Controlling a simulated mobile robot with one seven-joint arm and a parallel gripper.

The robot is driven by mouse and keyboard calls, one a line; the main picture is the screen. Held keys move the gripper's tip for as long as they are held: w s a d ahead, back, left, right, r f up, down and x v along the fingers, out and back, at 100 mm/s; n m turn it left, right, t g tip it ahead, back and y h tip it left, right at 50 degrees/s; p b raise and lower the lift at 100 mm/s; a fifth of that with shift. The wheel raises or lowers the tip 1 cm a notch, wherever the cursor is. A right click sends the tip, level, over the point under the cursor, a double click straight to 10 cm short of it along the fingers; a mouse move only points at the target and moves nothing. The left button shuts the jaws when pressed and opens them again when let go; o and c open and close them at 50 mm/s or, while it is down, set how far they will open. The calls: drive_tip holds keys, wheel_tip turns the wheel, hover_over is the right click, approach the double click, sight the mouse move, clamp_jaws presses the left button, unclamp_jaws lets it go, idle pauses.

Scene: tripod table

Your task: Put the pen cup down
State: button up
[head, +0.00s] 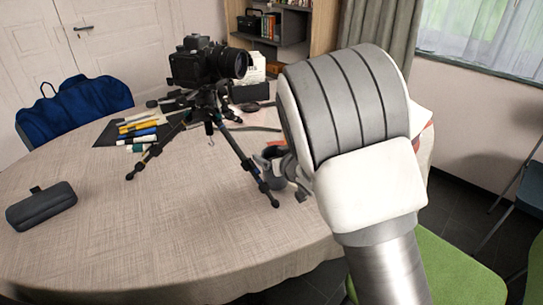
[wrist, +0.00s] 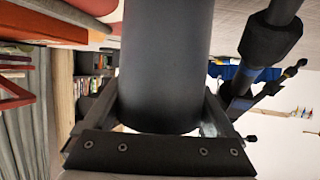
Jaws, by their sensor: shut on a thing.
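The pen cup (wrist: 165,65) is a plain dark grey cylinder filling the middle of the wrist view. My gripper (wrist: 158,112) is shut on it, with one finger on each side. In the head view my arm's white and grey links hide most of the gripper and cup. A dark rounded shape (head: 272,154) shows beside the arm and a tripod leg; I cannot tell whether it is the cup. The cup's base is out of sight, so I cannot tell whether it touches the table (head: 190,225).
A camera (head: 205,60) stands on a small black tripod (head: 240,155), its legs close to my gripper; a leg also shows in the wrist view (wrist: 268,38). Several pens and markers (head: 138,130) lie left of it. A dark case (head: 41,206) lies far left. The table's front is clear.

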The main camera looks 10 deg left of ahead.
drive_tip(key=shift+f, duration=0.2)
drive_tip(key=o, duration=1.2)
